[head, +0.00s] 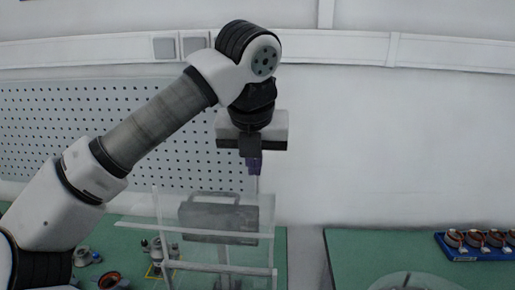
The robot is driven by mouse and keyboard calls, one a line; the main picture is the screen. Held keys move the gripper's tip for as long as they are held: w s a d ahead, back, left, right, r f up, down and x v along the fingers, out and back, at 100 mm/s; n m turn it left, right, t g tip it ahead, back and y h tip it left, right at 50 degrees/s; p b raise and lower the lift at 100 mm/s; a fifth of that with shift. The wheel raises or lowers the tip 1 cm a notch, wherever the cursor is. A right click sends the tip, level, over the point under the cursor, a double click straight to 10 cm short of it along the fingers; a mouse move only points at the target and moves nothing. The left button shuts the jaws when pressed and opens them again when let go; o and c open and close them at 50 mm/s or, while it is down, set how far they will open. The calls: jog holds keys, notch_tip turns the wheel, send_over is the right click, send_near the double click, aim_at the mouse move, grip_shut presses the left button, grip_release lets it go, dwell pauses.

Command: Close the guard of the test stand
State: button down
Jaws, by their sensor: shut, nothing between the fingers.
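The test stand's clear guard (195,250) is at the lower middle, with see-through panels and pale edge bars. One bar slopes across its upper part and another crosses lower down. How far the guard is open is hard to tell through the clear panels. My gripper (253,170) points down above the guard's right side, with its purple-tinted fingers shut and empty. Whether the fingertips touch the guard's thin upper right edge cannot be told from this view. The lower part of the stand is cut off by the frame.
A dark case with a handle (230,218) shows through the guard. Small parts and a copper-wound ring (110,281) lie on the green bench at left. A blue tray of stators (462,257) is at far right. A gap separates the two benches.

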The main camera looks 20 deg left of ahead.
jog(key=x, duration=0.3)
jog(key=shift+f, duration=0.15)
